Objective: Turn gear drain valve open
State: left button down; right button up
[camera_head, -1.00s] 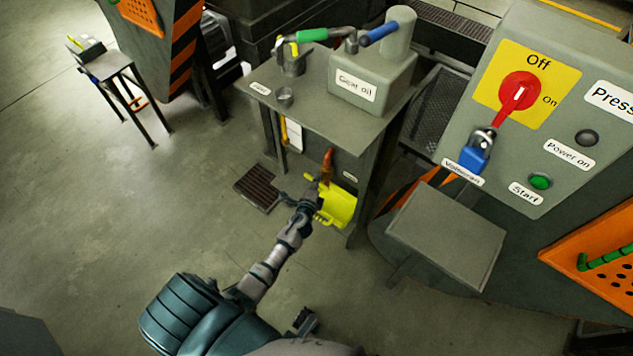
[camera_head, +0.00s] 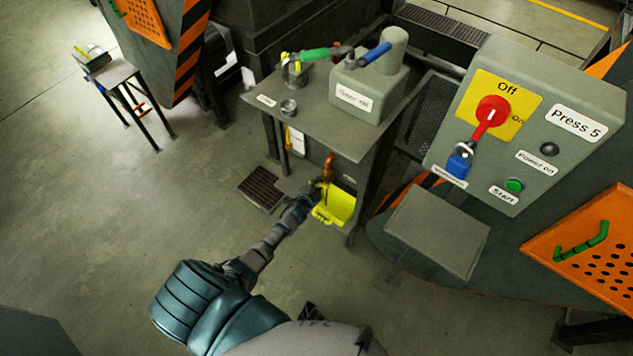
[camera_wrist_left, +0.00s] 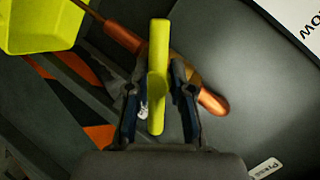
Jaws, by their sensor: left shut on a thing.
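A copper-coloured drain pipe (camera_head: 328,165) comes out under the gear oil table. In the left wrist view it runs behind a yellow valve handle (camera_wrist_left: 157,75). My left gripper (camera_head: 322,184) is at this pipe, just above a yellow container (camera_head: 335,208). In the left wrist view my left gripper (camera_wrist_left: 159,105) has its fingers on both sides of the yellow handle and is shut on it. The handle lies across the copper pipe (camera_wrist_left: 125,38). The container (camera_wrist_left: 38,24) shows at the upper left there. My right gripper is not in view.
The table (camera_head: 300,118) carries a gear oil tank (camera_head: 365,90) and a small cup (camera_head: 289,107). A grey control box (camera_head: 540,100) with a red switch (camera_head: 491,112) stands at right. A floor grate (camera_head: 262,188) lies left of the container.

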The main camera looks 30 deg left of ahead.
pick_arm(q)
jog(key=shift+s+a+f+n+h+p, duration=0.15)
jog(key=shift+n+h+p, duration=0.85)
jog(key=shift+n+p, duration=0.1)
jog(key=shift+f+n+g, duration=0.1)
jog(key=shift+n+g, duration=0.2)
jog(key=shift+n+h, duration=0.3)
jog(key=shift+h, duration=0.3)
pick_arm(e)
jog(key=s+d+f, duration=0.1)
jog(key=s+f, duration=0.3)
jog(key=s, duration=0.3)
pick_arm(q)
jog(key=shift+f+n+h+b, duration=0.15)
jog(key=shift+n+h+b, duration=0.15)
jog(key=shift+n+h, duration=0.15)
jog(key=shift+f+n+h+b, duration=0.1)
jog(key=shift+n+h+b, duration=0.75)
jog(key=shift+n+b, duration=0.4)
jog(key=shift+h, duration=0.3)
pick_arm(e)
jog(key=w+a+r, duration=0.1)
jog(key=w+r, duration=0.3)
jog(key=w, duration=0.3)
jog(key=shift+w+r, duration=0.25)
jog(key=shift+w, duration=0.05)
